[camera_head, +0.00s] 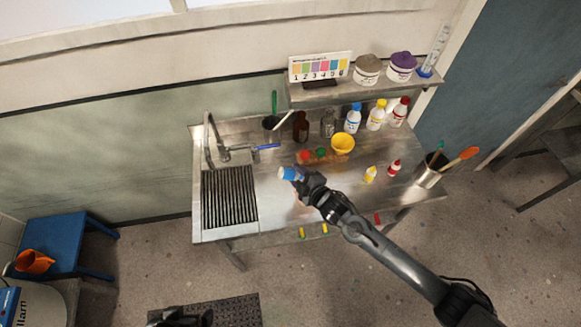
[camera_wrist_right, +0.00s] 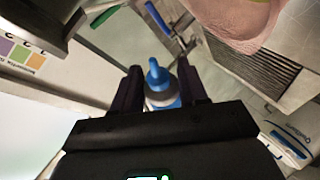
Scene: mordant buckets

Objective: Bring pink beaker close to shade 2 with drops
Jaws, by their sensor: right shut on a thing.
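My right gripper (camera_head: 300,180) is shut on a small blue dropper bottle (camera_head: 287,173), held tilted above the steel counter. The wrist view shows the bottle (camera_wrist_right: 160,85) between the fingers, its blue nozzle pointing away from the palm. A pink, rounded surface (camera_wrist_right: 238,22) fills the top right of the wrist view, apart from the nozzle. It may be the pink beaker. In the head view the beaker is not clear; my gripper and arm may hide it. The shade card (camera_head: 320,67) stands on the shelf with numbered colour patches; shade 2 looks green. A dark shape at the bottom edge may be my left gripper (camera_head: 182,318).
Yellow (camera_head: 370,174) and red (camera_head: 394,167) dropper bottles stand right of my gripper. A yellow bowl (camera_head: 343,143) and several larger bottles stand behind. The sink grate (camera_head: 229,198) and tap (camera_head: 222,152) are to the left. A utensil pot (camera_head: 428,172) is at the right end.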

